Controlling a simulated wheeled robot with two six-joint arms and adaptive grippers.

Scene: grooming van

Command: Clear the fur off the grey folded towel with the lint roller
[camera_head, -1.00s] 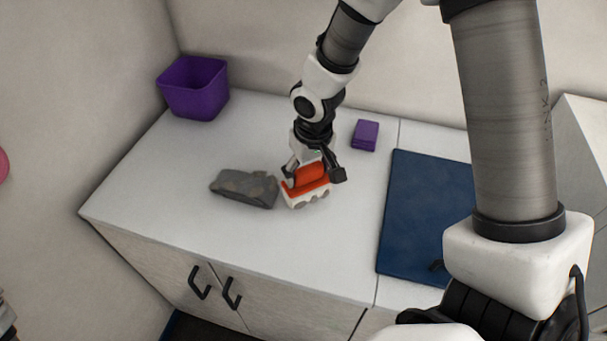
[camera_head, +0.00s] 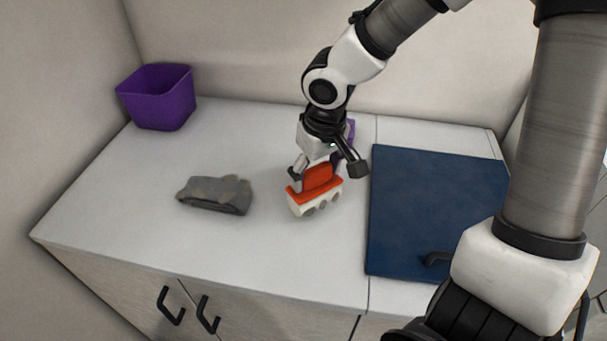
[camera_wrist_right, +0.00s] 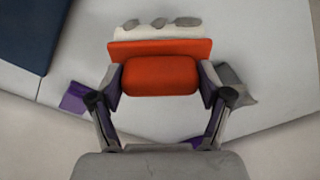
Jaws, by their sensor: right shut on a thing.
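The grey folded towel (camera_head: 222,203) lies on the white counter, with tan fur patches along its top. My right gripper (camera_head: 325,174) is shut on the orange handle of the lint roller (camera_head: 316,194). The roller's white part carries grey patches and faces the front of the counter. I hold it to the right of the towel, with a gap between them. In the right wrist view the orange handle (camera_wrist_right: 160,76) sits between both fingers, and a corner of the towel (camera_wrist_right: 238,84) shows beside one finger. Whether the roller touches the counter is unclear. My left gripper is out of view.
A purple bin (camera_head: 157,100) stands at the back left of the counter. A dark blue mat (camera_head: 430,210) lies on the right. A small purple block (camera_wrist_right: 74,98) is mostly hidden behind my right gripper in the head view. The counter's front left is clear.

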